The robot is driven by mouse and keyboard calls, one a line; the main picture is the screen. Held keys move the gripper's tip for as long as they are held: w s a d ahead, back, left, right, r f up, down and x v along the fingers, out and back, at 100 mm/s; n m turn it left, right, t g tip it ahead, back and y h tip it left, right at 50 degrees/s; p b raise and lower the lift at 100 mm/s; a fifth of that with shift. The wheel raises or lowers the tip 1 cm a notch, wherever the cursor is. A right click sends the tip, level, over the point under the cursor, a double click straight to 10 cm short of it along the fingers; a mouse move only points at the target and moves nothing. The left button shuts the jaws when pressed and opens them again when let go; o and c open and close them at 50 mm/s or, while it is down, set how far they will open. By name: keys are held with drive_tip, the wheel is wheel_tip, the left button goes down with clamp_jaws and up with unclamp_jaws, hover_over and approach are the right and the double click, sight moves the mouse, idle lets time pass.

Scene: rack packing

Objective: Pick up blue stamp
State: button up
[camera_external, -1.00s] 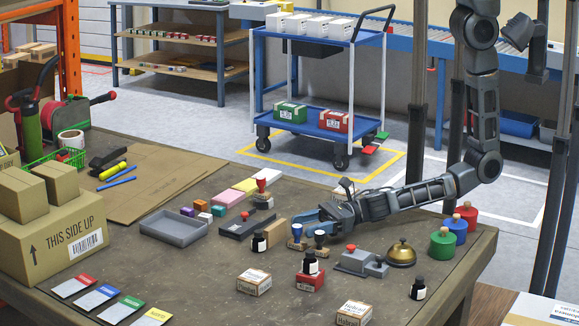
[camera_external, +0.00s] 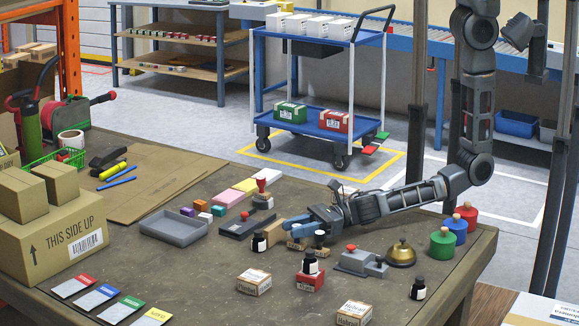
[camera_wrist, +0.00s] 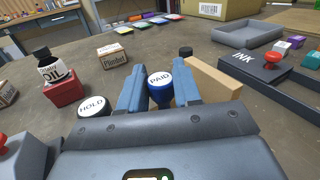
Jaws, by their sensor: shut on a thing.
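The blue stamp, marked PAID, stands between the fingers of my gripper (camera_wrist: 158,78) in the wrist view, where its blue-sided white top (camera_wrist: 160,88) shows. My gripper is shut on it. In the external view my gripper (camera_external: 286,224) is low over the table and hides most of the stamp. A dark stamp marked HOLD (camera_wrist: 92,107) stands just beside my gripper; it also shows in the external view (camera_external: 320,237).
A dark INK pad (camera_wrist: 262,68) and a wooden block (camera_wrist: 215,78) are close by.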

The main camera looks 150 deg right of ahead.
drive_tip(key=shift+c, duration=0.7)
